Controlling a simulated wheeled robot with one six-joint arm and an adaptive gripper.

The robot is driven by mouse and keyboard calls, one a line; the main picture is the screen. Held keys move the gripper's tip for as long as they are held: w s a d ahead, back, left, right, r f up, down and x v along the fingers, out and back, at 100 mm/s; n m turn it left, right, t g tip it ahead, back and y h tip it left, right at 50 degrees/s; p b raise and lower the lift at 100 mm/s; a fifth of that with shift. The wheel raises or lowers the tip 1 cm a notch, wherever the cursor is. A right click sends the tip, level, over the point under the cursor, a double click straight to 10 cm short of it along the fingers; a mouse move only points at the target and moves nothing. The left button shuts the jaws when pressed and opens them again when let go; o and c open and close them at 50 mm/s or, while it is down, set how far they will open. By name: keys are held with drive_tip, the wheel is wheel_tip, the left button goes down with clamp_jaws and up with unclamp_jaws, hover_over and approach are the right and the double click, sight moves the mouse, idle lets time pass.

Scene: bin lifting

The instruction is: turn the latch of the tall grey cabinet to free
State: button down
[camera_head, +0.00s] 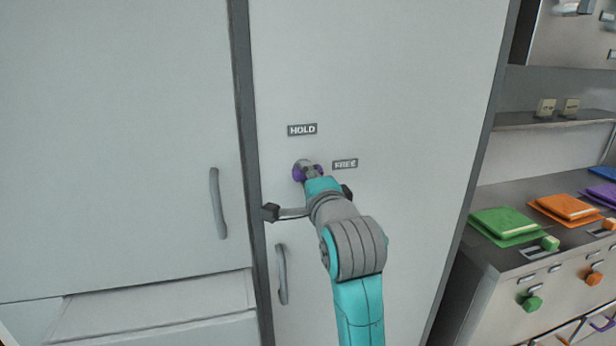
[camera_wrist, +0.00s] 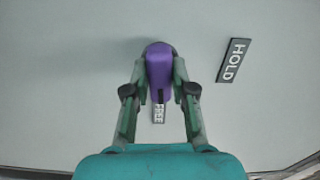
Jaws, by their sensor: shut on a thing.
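The tall grey cabinet (camera_head: 400,80) fills the middle of the head view. Its purple latch (camera_head: 298,174) sits on the door below the HOLD label (camera_head: 302,129) and left of the FREE label (camera_head: 345,164). My gripper (camera_head: 312,170) is at the latch and partly covers it. In the wrist view my gripper (camera_wrist: 160,64) has its fingers on either side of the purple latch (camera_wrist: 159,72), shut on it. There the latch's length runs towards the FREE label (camera_wrist: 158,114) and overlaps its edge. The HOLD label (camera_wrist: 233,60) is off to the right.
Door handles (camera_head: 217,203) (camera_head: 282,274) stand out to the left and below my arm. On the right a counter holds green (camera_head: 505,224) and orange (camera_head: 566,207) flat items. A shelf (camera_head: 560,120) is above it.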

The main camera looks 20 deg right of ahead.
drive_tip(key=shift+m, duration=0.4)
drive_tip(key=c, duration=1)
unclamp_jaws()
drive_tip(key=shift+o, duration=0.2)
drive_tip(key=shift+s, duration=0.1)
drive_tip(key=s, duration=1.1)
drive_tip(key=shift+s, duration=0.4)
drive_tip(key=shift+f, duration=0.1)
